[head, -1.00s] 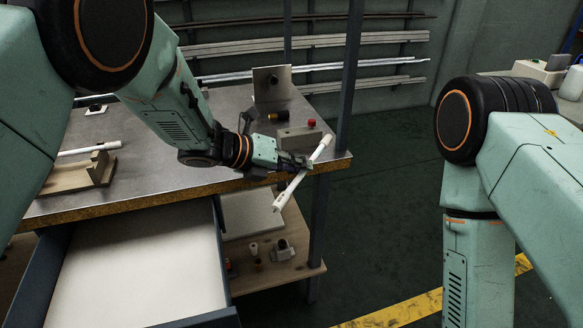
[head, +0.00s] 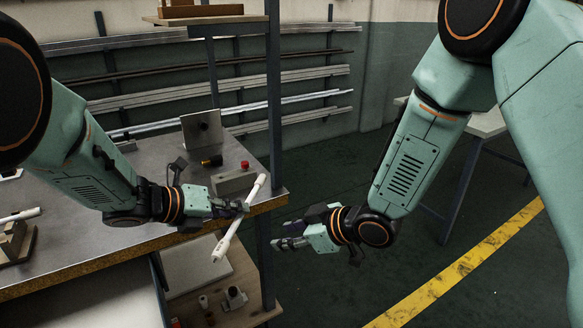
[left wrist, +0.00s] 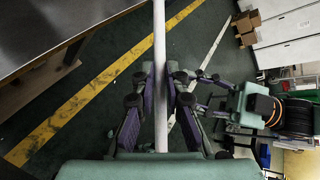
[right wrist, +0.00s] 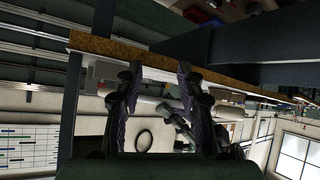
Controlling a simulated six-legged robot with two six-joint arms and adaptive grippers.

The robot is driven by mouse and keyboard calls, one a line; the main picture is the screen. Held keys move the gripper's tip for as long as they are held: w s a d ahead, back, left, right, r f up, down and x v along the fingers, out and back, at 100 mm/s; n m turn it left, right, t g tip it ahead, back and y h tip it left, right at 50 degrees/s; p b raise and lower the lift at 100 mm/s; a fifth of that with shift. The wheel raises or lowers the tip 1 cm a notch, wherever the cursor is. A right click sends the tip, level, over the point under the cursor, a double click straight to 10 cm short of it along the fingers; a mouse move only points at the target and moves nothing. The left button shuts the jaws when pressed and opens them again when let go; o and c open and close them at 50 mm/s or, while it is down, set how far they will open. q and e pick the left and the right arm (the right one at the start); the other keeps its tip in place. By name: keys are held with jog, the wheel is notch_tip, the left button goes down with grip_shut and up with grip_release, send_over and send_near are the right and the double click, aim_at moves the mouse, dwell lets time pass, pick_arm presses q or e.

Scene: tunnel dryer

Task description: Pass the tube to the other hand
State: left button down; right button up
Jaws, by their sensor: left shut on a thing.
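The white tube (head: 229,238) is held slantwise past the table's right corner, its upper end leaning right. My left gripper (head: 241,207) is shut on it around the upper middle. In the left wrist view the tube (left wrist: 160,50) runs between the two fingers (left wrist: 160,105). My right gripper (head: 287,236) is to the right of the tube, apart from it, with its fingers pointing left towards it. In the right wrist view its fingers (right wrist: 162,98) are spread with a gap between them.
Another white tube (head: 20,215) lies on a wooden holder (head: 14,246) at the left. A grey box with a red button (head: 233,181) and an upright metal plate (head: 203,131) stand on the table (head: 150,161). A post (head: 273,110) rises behind the tube. A lower shelf (head: 240,279) holds small parts.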

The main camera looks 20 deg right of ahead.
aim_at(250, 200)
jog(key=w+r+n+g+y, duration=0.1)
jog(key=w+r+n, duration=0.2)
jog(key=r+n, duration=0.4)
jog(key=w+r+n+g+y, duration=0.1)
jog(key=w+r+n+y, duration=0.15)
jog(key=r+n, duration=0.5)
jog(key=w+a+f+n, duration=0.1)
jog(key=f+n, duration=0.1)
jog(key=f, duration=0.1)
jog(key=w+a+f+n+g+h, duration=0.1)
jog(key=a+f+n, duration=0.1)
jog(key=f, duration=0.1)
jog(key=w+a+f+n+g+h, duration=0.1)
jog(key=a+f+n, duration=0.1)
jog(key=f, duration=0.2)
jog(key=shift+w+a, duration=0.25)
jog(key=shift+w, duration=0.05)
grip_shut()
